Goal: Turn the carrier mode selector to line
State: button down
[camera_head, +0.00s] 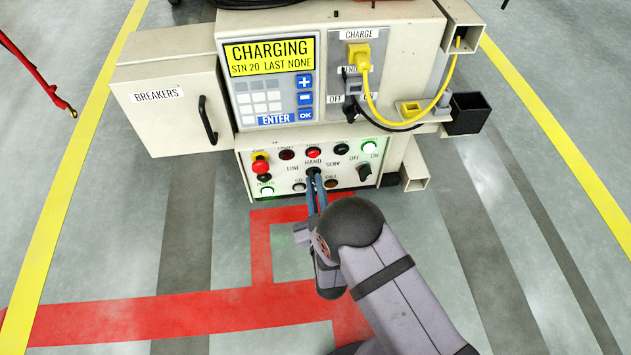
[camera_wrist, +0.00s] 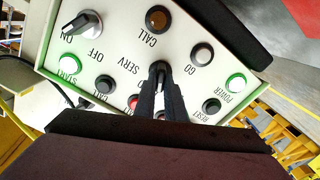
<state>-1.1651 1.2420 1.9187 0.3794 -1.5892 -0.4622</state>
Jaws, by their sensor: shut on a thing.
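The carrier mode selector (camera_head: 313,171) is a small dark knob on the white lower panel, below the word HAND and between LINE on its left and SERV on its right. My gripper (camera_head: 315,182) reaches it from the front, its two fingers shut on the knob. In the wrist view the dark fingertips (camera_wrist: 158,74) close around the selector (camera_wrist: 160,67), with SERV upside down beside it. The fingers cover most of the knob, so I cannot tell which way it points. LINE and HAND are hidden in the wrist view.
Close around are the GO button (camera_wrist: 202,54), the CALL button (camera_wrist: 158,19) and an OFF/ON switch (camera_head: 365,172). A red emergency button (camera_head: 260,165) sits at the panel's left. Above are the CHARGING display (camera_head: 270,53), a breaker box (camera_head: 168,105) and a yellow charge plug (camera_head: 359,56).

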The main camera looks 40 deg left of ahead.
jog(key=shift+n+p, duration=0.8)
jog(key=shift+n, duration=0.9)
jog(key=shift+f, duration=0.15)
jog(key=c, duration=1.8)
grip_release()
jog(key=shift+s, duration=0.1)
jog(key=shift+s+d+p, duration=0.2)
jog(key=shift+p, duration=0.1)
jog(key=shift+p+v, duration=1.5)
jog(key=shift+v, duration=1.85)
